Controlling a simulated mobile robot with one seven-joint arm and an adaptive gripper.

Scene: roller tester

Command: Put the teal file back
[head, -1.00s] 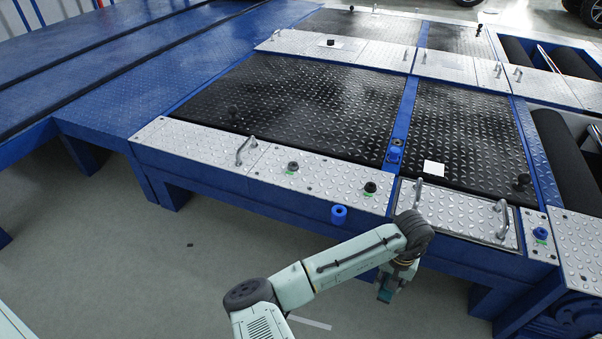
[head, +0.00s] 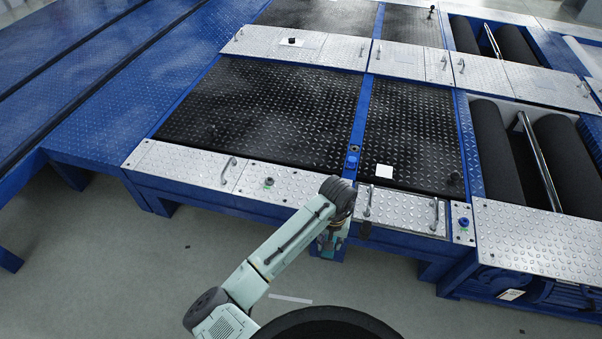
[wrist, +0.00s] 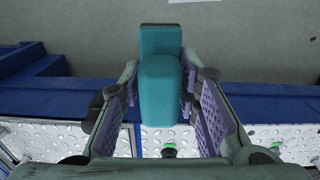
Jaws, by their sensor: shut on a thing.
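The teal file (wrist: 160,88) is a teal block with a narrower end, seen in the wrist view. My gripper (wrist: 160,100) is shut on it, with purple pads on both sides. In the head view my gripper (head: 331,236) hangs at the front edge of the blue tester frame, with the file (head: 326,244) partly hidden at its end. In the wrist view, the file's near end overlaps the blue frame and its far end shows against the grey floor.
A silver checkered plate (head: 400,210) with two upright handles lies just right of my gripper. A black knob (head: 268,182) stands on the plate left of my arm, and a blue knob (head: 463,222) is at right. Open rollers (head: 497,150) lie farther right.

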